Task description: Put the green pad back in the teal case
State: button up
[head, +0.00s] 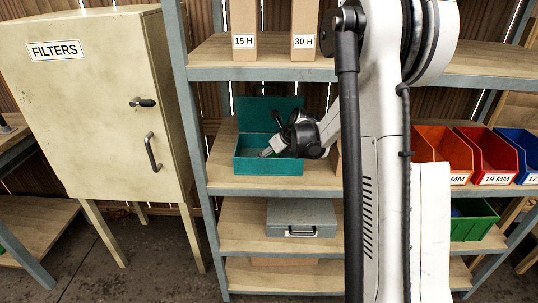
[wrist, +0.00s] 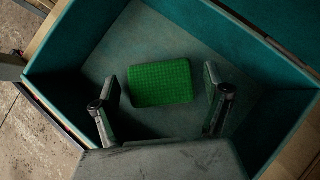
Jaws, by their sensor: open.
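The teal case (head: 268,168) stands on the middle shelf with its lid (head: 262,113) raised at the back. In the wrist view the teal case (wrist: 67,45) fills most of the picture. The green pad (wrist: 160,82) lies on the grey floor inside it, a little turned and apart from the walls. My gripper (wrist: 162,100) is open above the case, its fingers to the left and right of the pad without touching it. In the head view my gripper (head: 272,152) reaches into the case from the right; the pad is hidden there.
A filters cabinet (head: 95,110) stands at the left. Boxes (head: 305,28) sit on the upper shelf, a grey metal case (head: 302,215) on the shelf below. Orange, red (head: 485,150) and blue bins are at the right. Some bare shelf (head: 222,160) shows left of the case.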

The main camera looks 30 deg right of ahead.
jog(key=shift+v, duration=1.95)
